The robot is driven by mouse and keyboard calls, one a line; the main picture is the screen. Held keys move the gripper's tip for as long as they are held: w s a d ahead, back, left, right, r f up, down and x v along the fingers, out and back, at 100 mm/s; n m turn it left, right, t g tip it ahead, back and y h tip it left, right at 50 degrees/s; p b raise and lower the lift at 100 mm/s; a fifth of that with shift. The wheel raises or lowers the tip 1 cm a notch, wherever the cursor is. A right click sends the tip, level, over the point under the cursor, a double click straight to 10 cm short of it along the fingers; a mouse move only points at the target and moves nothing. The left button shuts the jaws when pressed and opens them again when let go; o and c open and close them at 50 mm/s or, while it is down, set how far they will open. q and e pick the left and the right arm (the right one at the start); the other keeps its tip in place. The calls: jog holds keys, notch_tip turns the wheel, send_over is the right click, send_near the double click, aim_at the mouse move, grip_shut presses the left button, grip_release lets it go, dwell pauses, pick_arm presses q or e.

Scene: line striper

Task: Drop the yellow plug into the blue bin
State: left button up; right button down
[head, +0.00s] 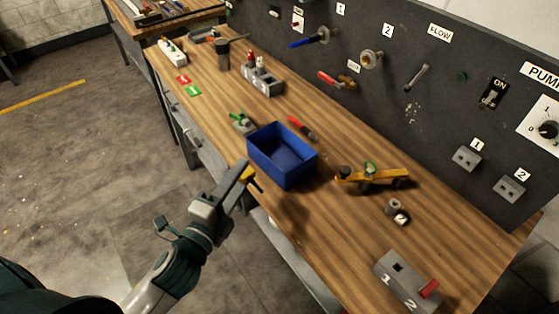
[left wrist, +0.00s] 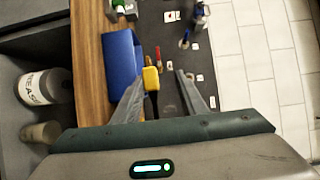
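The yellow plug (head: 247,173) is at the fingertips of my left gripper (head: 243,170), off the table, its dark end pointing down and right. In the left wrist view the plug (left wrist: 151,79) is between the two fingers of my left gripper (left wrist: 158,76), which look shut on it, though contact with the right-hand finger is unclear. The blue bin (head: 279,170) stands on the bench just right of the plug in the head view. The plug appears in front of the bin, not inside it. The bin (left wrist: 122,62) also shows in the left wrist view. My right gripper is not in view.
The wooden bench (head: 345,235) runs along a dark panel (head: 410,85) with valves and switches. A yellow-handled valve piece (head: 372,177) lies right of the bin. A red-handled tool (head: 302,129) and a small green-topped part (head: 242,122) lie close behind the bin.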

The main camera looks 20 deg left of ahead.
pick_arm(q)
jog(key=shift+s, duration=0.6)
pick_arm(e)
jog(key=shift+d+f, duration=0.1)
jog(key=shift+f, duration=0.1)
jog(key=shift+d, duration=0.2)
